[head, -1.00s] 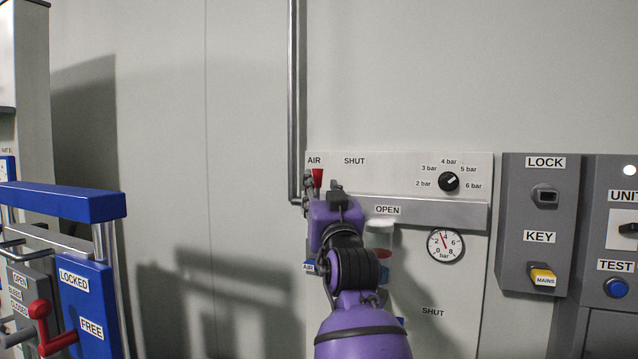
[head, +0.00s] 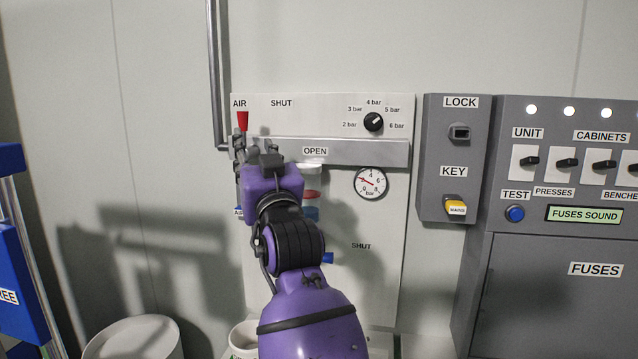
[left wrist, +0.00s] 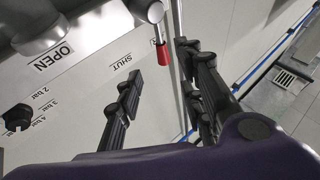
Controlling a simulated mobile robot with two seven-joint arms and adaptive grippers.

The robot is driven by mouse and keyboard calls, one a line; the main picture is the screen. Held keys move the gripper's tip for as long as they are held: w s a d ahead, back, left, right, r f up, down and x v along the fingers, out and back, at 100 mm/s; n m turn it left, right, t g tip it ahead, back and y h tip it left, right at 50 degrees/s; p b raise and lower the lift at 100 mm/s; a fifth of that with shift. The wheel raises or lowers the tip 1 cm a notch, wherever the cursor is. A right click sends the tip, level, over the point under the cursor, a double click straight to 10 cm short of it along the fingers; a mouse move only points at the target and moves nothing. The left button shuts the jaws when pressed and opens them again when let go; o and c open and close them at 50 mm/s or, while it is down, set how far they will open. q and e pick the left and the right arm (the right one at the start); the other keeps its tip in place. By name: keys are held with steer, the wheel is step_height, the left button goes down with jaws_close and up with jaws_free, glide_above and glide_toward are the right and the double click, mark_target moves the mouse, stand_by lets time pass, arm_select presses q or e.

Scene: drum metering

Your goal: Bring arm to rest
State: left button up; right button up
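My left arm comes up from the bottom of the head view, and its gripper (head: 250,142) is in front of the air panel's upper left. In the left wrist view its two dark fingers (left wrist: 163,90) stand apart with nothing between them. The red-tipped air lever (head: 242,121) shows just above the fingers, under the AIR label. In the left wrist view the red grip (left wrist: 162,53) lies beyond the fingertips, seemingly apart from them. My arm hides part of the panel's lower left. My right gripper is in neither view.
The air panel (head: 385,235) carries a black pressure knob (head: 373,122) and a gauge (head: 370,183). Right of it are the lock-and-key box (head: 440,140) and the fuse cabinet (head: 570,300). A white drum (head: 135,338) and a blue frame (head: 22,285) stand at lower left.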

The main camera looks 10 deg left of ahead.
arm_select(q)
steer(key=d+f+m+t+h+p, duration=0.1)
steer(key=d+f+m+h, duration=0.2)
steer(key=f, duration=0.4)
steer(key=d+f+m+t+h+p, duration=0.1)
steer(key=d+f+m+h, duration=0.15)
steer(key=f+h, duration=0.35)
steer(key=s+f+m+g+h+p, duration=0.15)
steer(key=s+f, duration=0.25)
steer(key=f, duration=0.8)
steer(key=s+f+g+h, duration=0.15)
steer(key=s+f, duration=0.25)
steer(key=f, duration=0.8)
steer(key=s+f+g+p, duration=0.2)
steer(key=s+f+g, duration=0.3)
steer(key=s+f, duration=1.35)
steer(key=s+a+f+g, duration=0.1)
steer(key=s+f, duration=0.3)
steer(key=s, duration=0.6)
steer(key=s+a+f+g, duration=0.1)
steer(key=s+f+g, duration=0.2)
steer(key=s, duration=0.8)
steer(key=shift+s+a+f+p, duration=0.25)
steer(key=shift+s+f+p, duration=0.1)
steer(key=shift+f, duration=0.6)
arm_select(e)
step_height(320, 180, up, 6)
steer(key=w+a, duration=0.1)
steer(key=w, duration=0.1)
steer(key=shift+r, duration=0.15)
